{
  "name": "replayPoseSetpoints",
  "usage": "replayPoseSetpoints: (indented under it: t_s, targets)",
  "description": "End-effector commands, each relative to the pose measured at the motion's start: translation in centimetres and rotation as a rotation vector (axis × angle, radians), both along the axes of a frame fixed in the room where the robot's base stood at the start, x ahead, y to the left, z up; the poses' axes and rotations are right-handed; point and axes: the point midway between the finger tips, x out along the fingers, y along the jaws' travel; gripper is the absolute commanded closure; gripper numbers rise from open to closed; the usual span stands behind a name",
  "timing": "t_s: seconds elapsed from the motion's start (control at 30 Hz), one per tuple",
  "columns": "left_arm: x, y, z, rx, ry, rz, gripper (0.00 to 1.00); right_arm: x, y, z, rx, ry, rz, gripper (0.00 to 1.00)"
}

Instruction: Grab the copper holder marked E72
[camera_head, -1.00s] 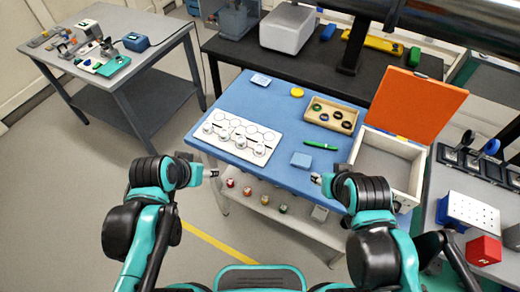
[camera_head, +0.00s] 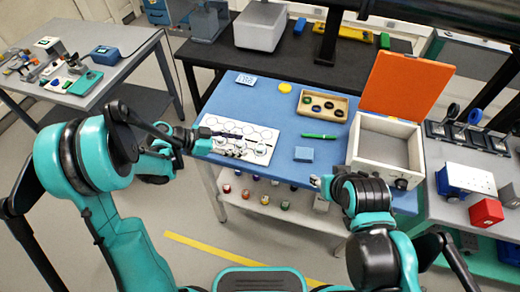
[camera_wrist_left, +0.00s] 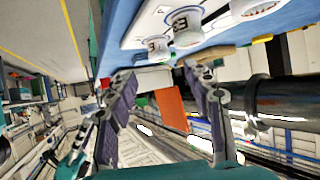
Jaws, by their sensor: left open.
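A white board (camera_head: 262,131) with hexagon outlines lies on the blue table top. Several small pale holders (camera_head: 238,152) stand along its front, partly hidden by my left arm. In the left wrist view two of them, a nearer holder (camera_wrist_left: 187,24) and a smaller one (camera_wrist_left: 157,47), show dark marks on their faces. I cannot read E72 on any. My left gripper (camera_head: 212,138) is at the board's left end, beside the holders. In its wrist view the fingers (camera_wrist_left: 162,88) are wide apart with nothing between them. My right gripper (camera_head: 320,183) is at the table's front edge, its jaws unclear.
A wooden tray (camera_head: 337,118) of dark round pieces, a green marker (camera_head: 319,136), a blue block (camera_head: 304,154) and a yellow disc (camera_head: 284,87) lie on the table. A white box with an orange lid (camera_head: 400,88) stands at right. Coloured-capped bottles (camera_head: 264,199) are on the lower shelf.

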Motion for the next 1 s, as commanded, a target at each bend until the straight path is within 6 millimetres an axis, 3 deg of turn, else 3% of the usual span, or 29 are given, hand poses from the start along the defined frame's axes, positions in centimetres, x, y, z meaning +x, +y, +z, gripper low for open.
replayPoseSetpoints:
  t_s: [0.57, 0.8, 0.87, 1.0]
  targets:
    - [1.6, -6.0, -3.6, 0.000, 0.000, -0.002, 0.49, 0.0, 0.0, -2.8, 0.000, 0.000, 0.000, 0.60]
    - [1.7, -6.3, -3.6, 0.001, 0.001, 0.000, 0.49, 0.0, 0.0, -2.7, 0.000, 0.000, 0.000, 0.60]
    - [1.7, -6.3, -3.6, 0.001, 0.001, 0.000, 0.62, 0.0, 0.0, -2.7, 0.000, 0.000, 0.000, 0.60]
    - [1.7, -6.3, -3.6, 0.001, 0.001, 0.000, 0.99, 0.0, 0.0, -2.7, 0.000, 0.000, 0.000, 0.60]
